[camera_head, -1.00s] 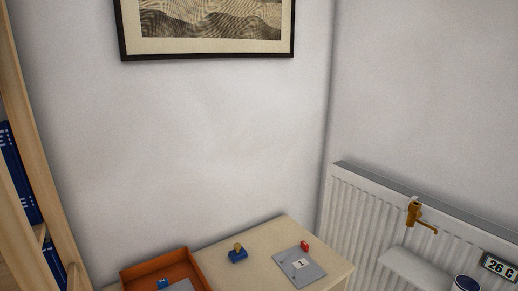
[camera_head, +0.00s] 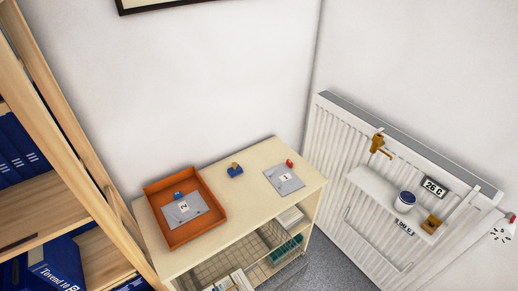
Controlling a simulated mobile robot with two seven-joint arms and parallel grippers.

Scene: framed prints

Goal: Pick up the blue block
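A small blue block (camera_head: 235,172) with a tan or brass-coloured piece on top stands on the pale wooden cabinet top (camera_head: 255,196). Another small blue item (camera_head: 178,195) lies in the orange tray (camera_head: 151,188) at the upper edge of a grey sheet (camera_head: 168,214) marked 2. I cannot tell its exact shape. A small red item (camera_head: 290,163) stands at the far edge of a second grey sheet (camera_head: 291,186) marked 1. Neither of my grippers is in view.
A wooden shelf with blue binders (camera_head: 50,265) stands at the left. Wire baskets (camera_head: 232,262) sit under the cabinet top. At the right is a white radiator (camera_head: 330,150) with a small shelf holding a blue-and-white jar (camera_head: 404,201). Bare cabinet top surrounds the blue block.

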